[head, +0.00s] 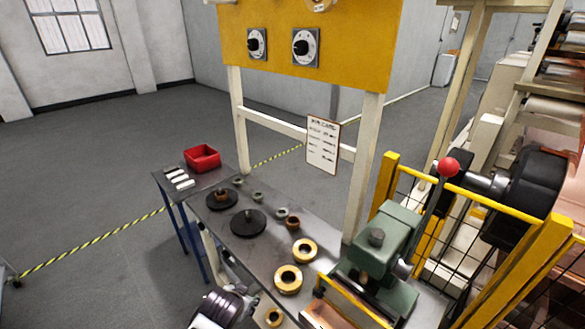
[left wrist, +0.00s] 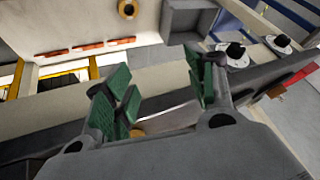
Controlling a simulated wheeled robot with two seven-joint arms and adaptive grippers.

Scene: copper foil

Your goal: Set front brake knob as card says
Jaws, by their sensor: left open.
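Two dark knobs on pale square dial plates, the left knob (head: 254,45) and the right knob (head: 303,47), sit on the yellow panel (head: 345,40). I cannot tell which is the front brake knob, and their settings are too small to read. A white card (head: 323,145) hangs on the frame below the panel; its lines are too small to read. In the left wrist view, my left gripper (left wrist: 158,84) is open, with green finger pads and nothing between them. Two black knobs on pale round plates show at its upper right (left wrist: 235,56) and farther right (left wrist: 282,43), apart from the fingers. My right gripper is not in view.
The metal bench (head: 222,228) below the panel holds brass rings (head: 288,279), black discs (head: 248,223) and small parts. A red bin (head: 202,158) stands at its far end. A green machine (head: 375,265), a red-ball lever (head: 448,168) and yellow guard rails (head: 480,195) crowd the right. Floor at left is clear.

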